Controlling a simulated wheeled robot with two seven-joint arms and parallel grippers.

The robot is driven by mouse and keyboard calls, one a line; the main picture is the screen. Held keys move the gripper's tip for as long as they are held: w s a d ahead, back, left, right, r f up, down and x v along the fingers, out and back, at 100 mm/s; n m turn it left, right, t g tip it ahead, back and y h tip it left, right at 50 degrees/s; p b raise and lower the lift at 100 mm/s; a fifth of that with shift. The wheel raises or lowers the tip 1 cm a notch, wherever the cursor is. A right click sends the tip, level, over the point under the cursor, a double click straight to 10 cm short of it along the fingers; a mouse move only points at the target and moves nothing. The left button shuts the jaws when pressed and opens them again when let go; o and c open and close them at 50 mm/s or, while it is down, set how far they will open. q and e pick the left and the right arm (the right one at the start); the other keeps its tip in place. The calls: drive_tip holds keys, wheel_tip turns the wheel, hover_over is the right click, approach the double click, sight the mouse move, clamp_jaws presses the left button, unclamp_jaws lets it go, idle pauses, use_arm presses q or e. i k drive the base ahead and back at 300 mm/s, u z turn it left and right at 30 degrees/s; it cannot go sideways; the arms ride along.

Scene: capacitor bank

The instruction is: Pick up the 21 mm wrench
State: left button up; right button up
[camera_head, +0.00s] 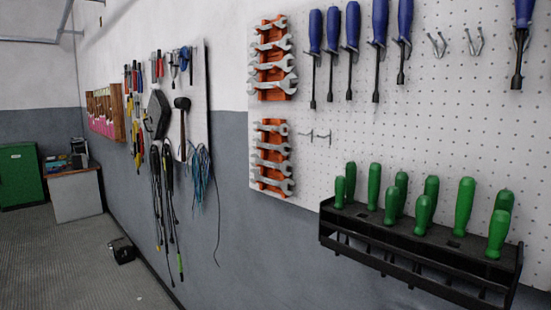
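Several silver open-end wrenches hang in two orange racks on the white pegboard. The upper rack (273,58) holds several wrenches (272,45), and the lower rack (271,158) holds several more (271,170). The wrenches lie across the racks, with larger ones toward the bottom of the upper rack. Size markings are too small to read, so I cannot tell which one is the 21 mm wrench. Neither of my grippers shows in the head view.
Blue-handled drivers (352,28) hang right of the upper rack. A black shelf (420,240) with green-handled screwdrivers (464,206) juts out at lower right. Another tool board (198,110) with hanging cables is farther left. A small black object (122,252) lies on the otherwise open floor.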

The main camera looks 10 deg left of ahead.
sight(282, 166)
drive_tip(key=i, duration=0.15)
drive_tip(key=u, duration=1.85)
drive_tip(key=i, duration=2.3)
drive_tip(key=z, duration=3.6)
